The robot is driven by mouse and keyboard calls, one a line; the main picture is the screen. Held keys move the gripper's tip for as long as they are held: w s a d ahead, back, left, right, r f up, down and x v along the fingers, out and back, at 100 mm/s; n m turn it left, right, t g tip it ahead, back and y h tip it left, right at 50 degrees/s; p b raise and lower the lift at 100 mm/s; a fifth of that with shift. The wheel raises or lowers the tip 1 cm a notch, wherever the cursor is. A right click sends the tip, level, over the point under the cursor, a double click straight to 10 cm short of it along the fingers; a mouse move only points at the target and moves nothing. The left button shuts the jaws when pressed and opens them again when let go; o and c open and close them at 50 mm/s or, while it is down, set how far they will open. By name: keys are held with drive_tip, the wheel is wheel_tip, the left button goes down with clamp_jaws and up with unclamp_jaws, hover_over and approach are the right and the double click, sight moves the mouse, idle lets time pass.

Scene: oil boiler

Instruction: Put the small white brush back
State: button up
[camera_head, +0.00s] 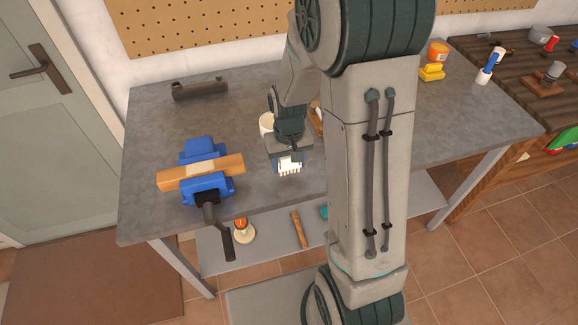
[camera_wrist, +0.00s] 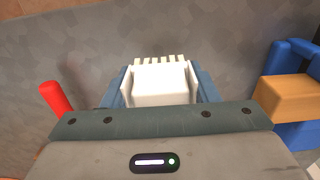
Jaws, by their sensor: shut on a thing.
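The small white brush (camera_head: 289,168) is in my gripper (camera_head: 289,160), with its row of bristles pointing down. In the wrist view the white brush (camera_wrist: 160,88) sits between the two blue-grey fingers of my gripper (camera_wrist: 160,76), with its pale bristles showing beyond them. My gripper is shut on it over the front part of the grey workbench (camera_head: 150,140), right of the blue vise (camera_head: 208,184). My arm hides the middle of the bench.
An orange-brown wooden block (camera_head: 172,178) is clamped in the vise. A whitish cup (camera_head: 266,124) stands behind my gripper. A dark cylindrical thing (camera_head: 200,89) lies at the back left. A red handle-like thing (camera_wrist: 56,98) shows in the wrist view. Bare bench lies between the vise and the dark thing.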

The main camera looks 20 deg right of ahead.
sight(289, 164)
drive_tip(key=shift+f, duration=1.4)
drive_tip(key=shift+f, duration=0.25)
drive_tip(key=o, duration=0.9)
drive_tip(key=shift+r, duration=0.1)
drive_tip(key=shift+r, duration=0.1)
